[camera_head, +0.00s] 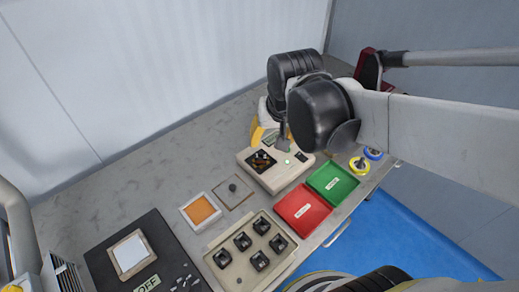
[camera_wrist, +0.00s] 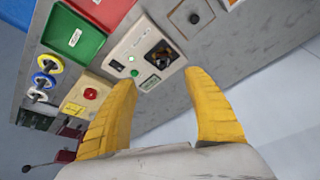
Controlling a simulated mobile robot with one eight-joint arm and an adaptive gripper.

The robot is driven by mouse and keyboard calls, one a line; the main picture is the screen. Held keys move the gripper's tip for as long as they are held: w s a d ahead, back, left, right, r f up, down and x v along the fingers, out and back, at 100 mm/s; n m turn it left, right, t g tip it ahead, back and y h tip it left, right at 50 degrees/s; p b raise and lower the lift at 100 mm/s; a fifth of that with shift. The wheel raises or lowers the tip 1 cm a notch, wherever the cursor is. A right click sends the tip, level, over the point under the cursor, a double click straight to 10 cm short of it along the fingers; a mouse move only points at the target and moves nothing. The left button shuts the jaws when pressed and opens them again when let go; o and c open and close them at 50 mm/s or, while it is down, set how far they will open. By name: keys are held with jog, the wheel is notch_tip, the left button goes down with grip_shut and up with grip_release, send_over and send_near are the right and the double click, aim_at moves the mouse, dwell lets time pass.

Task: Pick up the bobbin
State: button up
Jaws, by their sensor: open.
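My gripper (camera_wrist: 160,84) is open, with its two yellow fingers apart and nothing between them in the wrist view. In the head view the gripper (camera_head: 261,136) is mostly hidden behind my arm. It is above and beside a beige device (camera_wrist: 128,52), also in the head view (camera_head: 254,175). In the device's dark recess sits a small dark and copper-coloured part (camera_wrist: 160,54), perhaps a wound bobbin, apart from the fingers. Several black bobbin-like parts (camera_head: 242,240) sit in a beige tray (camera_head: 220,274). I cannot tell which one is meant.
A red bin (camera_head: 301,212) and a green bin (camera_head: 333,181) stand beside the device. Yellow (camera_head: 360,165) and blue (camera_head: 373,153) spools are at the edge. A red-button box (camera_wrist: 90,94) is near the left finger. A black panel (camera_head: 155,270) lies front left.

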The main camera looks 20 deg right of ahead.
jog(key=w+f+m+g+p, duration=0.2)
jog(key=w+f+g, duration=0.1)
jog(key=w+f, duration=0.4)
jog(key=b, duration=0.2)
send_over(261, 156)
jog(key=s, duration=0.1)
notch_tip(261, 156, down, 6)
jog(key=shift+s+d+r, duration=0.15)
jog(key=shift+r, duration=0.1)
jog(key=f+b, duration=0.2)
jog(key=f, duration=0.3)
jog(key=shift+w+a+b, duration=0.3)
jog(key=shift+w+b, duration=0.05)
jog(key=shift+b, duration=0.05)
grip_shut()
jog(key=shift+r, duration=0.2)
notch_tip(261, 156, up, 5)
jog(key=p, duration=0.2)
jog(key=shift+f+p, duration=0.2)
jog(key=shift+p, duration=0.15)
jog(key=s+d+r+p, duration=0.3)
jog(key=s+d+r, duration=0.3)
jog(key=d, duration=0.4)
jog(key=shift+s, duration=0.15)
